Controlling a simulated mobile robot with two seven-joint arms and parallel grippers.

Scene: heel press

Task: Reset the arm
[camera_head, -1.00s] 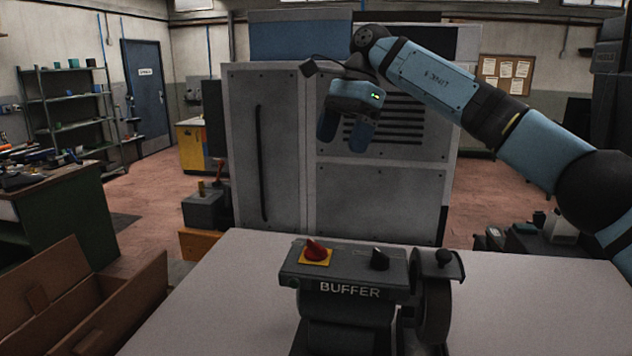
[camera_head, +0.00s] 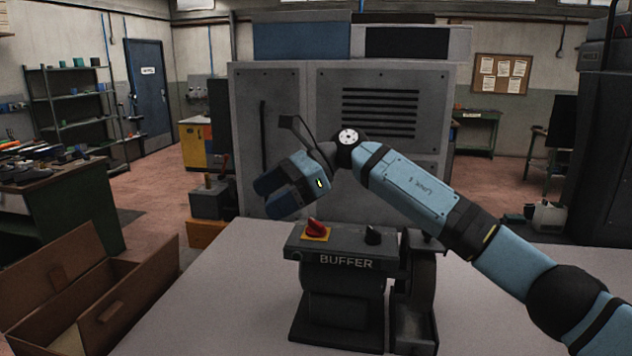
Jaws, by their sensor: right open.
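My right arm comes in from the lower right of the head view and bends at a dark wrist joint. My right gripper (camera_head: 272,204) points down and to the left. It is open, with its two dark blue fingers apart and nothing seen between them. It hangs in front of the grey cabinet, above and left of the buffer (camera_head: 345,285) in the picture. The buffer stands on the pale table with a red knob on a yellow plate (camera_head: 315,231) and a black knob (camera_head: 373,235) on top. My left gripper is not in view.
The pale table (camera_head: 215,300) is bare left of the buffer. A large grey cabinet (camera_head: 385,165) stands behind it. Brown open boxes (camera_head: 110,300) are at the lower left, with a green workbench (camera_head: 60,215) beyond. A dark machine (camera_head: 600,170) is at the far right.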

